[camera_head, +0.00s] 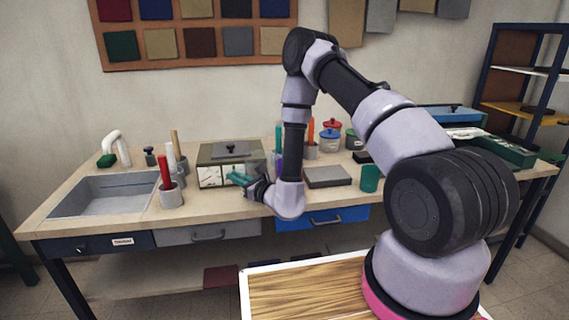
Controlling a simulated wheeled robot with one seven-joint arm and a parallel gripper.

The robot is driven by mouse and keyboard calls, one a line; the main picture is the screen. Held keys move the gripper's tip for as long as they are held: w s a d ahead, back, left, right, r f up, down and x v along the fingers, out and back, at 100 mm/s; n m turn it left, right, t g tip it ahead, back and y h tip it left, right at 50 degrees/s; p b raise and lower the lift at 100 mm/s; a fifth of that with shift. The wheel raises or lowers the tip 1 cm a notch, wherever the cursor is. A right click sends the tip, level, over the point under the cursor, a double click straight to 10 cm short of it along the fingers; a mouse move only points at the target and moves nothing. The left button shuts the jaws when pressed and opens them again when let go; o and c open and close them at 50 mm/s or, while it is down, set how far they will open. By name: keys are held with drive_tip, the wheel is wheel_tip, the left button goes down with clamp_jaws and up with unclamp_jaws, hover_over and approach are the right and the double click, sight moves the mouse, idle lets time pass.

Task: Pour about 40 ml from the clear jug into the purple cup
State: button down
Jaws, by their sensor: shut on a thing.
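My gripper (240,179) is over the workbench, in front of the grey-lidded box, with its teal fingers pointing left. It is shut on the clear jug (257,160), a pale see-through shape just above and behind the fingers. The jug's outline is faint, so its tilt and the liquid in it cannot be made out. A small purple patch (279,165), likely the purple cup, shows just right of the jug and is mostly hidden behind my wrist and forearm. I cannot tell whether jug and cup touch.
The box (211,175) stands behind my gripper. A grey holder (170,196) with a red-handled tool and a sink (100,196) are to the left. A grey slab (327,177) and a green cup (370,179) are to the right. Coloured jars (331,136) stand behind.

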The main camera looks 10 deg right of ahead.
drive_tip(key=shift+r, duration=0.1)
drive_tip(key=w+d+r+m, duration=0.1)
drive_tip(key=r, duration=0.1)
drive_tip(key=w+d+r+m, duration=0.1)
drive_tip(key=r+m, duration=0.1)
drive_tip(key=r, duration=0.1)
drive_tip(key=w+d+r+m, duration=0.1)
drive_tip(key=r+m, duration=0.1)
drive_tip(key=r, duration=0.1)
drive_tip(key=shift+w+d+r+g, duration=0.1)
drive_tip(key=shift+d+r+g, duration=0.1)
drive_tip(key=shift+d+g, duration=0.1)
drive_tip(key=w+d+r+m, duration=0.4)
drive_tip(key=d+r+m, duration=0.1)
drive_tip(key=m, duration=0.2)
drive_tip(key=shift+w+r+p, duration=0.3)
drive_tip(key=shift+w, duration=0.1)
drive_tip(key=shift+w+d+m+g, duration=0.3)
drive_tip(key=shift+w+d+m, duration=0.2)
drive_tip(key=shift+d+m, duration=0.2)
drive_tip(key=shift+a, duration=0.1)
